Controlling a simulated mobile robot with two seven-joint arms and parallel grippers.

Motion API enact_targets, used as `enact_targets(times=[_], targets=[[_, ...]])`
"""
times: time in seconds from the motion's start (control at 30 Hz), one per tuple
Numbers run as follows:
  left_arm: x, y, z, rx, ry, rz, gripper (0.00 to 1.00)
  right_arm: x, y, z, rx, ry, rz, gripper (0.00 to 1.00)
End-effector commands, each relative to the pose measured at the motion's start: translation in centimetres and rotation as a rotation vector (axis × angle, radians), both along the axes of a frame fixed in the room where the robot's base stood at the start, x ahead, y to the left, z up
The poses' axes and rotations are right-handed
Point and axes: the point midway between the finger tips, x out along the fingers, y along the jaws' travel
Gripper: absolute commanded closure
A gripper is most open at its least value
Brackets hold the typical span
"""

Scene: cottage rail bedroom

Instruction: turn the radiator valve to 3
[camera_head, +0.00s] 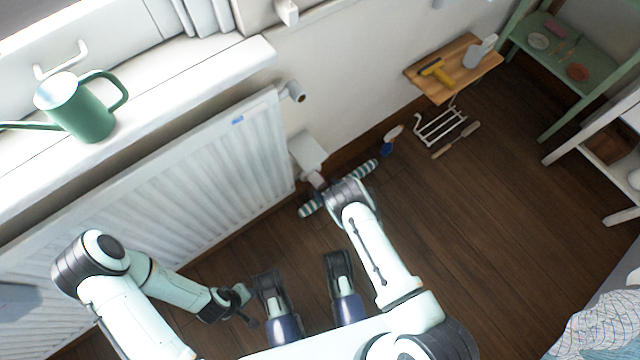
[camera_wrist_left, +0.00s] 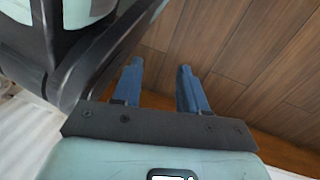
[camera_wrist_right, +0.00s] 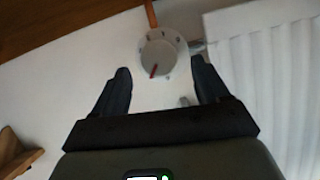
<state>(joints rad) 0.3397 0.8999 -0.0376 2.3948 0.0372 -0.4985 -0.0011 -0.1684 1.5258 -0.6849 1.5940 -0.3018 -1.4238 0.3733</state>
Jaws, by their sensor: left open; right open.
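The radiator valve (camera_wrist_right: 158,52) is a pale round dial on the wall in the right wrist view, beside a corner of the white radiator (camera_wrist_right: 265,75). A red line on it points toward the picture's bottom; the marks around it are too small to read. My right gripper (camera_wrist_right: 162,78) is open, its dark fingers either side of the dial's line and apart from it. My left gripper (camera_wrist_left: 152,78) is open and empty above the floor.
A striped roll (camera_head: 310,207) lies on the floor behind my right wrist. A green watering can (camera_head: 88,110) stands on the sill. A wooden shelf (camera_head: 420,82) is on the right. Floor in the middle right is clear.

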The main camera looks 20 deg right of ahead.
Motion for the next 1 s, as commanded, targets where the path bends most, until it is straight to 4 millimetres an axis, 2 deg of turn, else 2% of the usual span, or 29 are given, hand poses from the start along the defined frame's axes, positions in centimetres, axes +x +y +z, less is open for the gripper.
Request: enact_targets(times=[0.1,0.3,0.67,0.8,0.83,1.0], targets=[[-1.8,0.2,-1.5,-0.004,0.061,0.006,0.57,1.9,0.9,-1.0,0.001,-0.001,0.003,0.26],[-3.6,0.5,-2.3,-0.007,0.12,0.012,0.57,3.6,1.5,-1.7,0.0,0.0,0.0,0.26],[-4.0,0.5,-2.4,-0.009,0.134,0.013,0.57,4.0,1.6,-1.8,0.001,0.003,-0.001,0.26],[-4.0,0.5,-2.4,-0.008,0.133,0.012,0.57,4.0,1.6,-1.8,0.001,0.003,-0.001,0.71],[-4.0,0.5,-2.4,-0.008,0.133,0.012,0.57,4.0,1.6,-1.8,0.001,0.003,-0.001,0.77],[-4.0,0.5,-2.4,-0.009,0.132,0.012,0.57,4.0,1.6,-1.8,0.004,0.003,-0.002,0.77]])
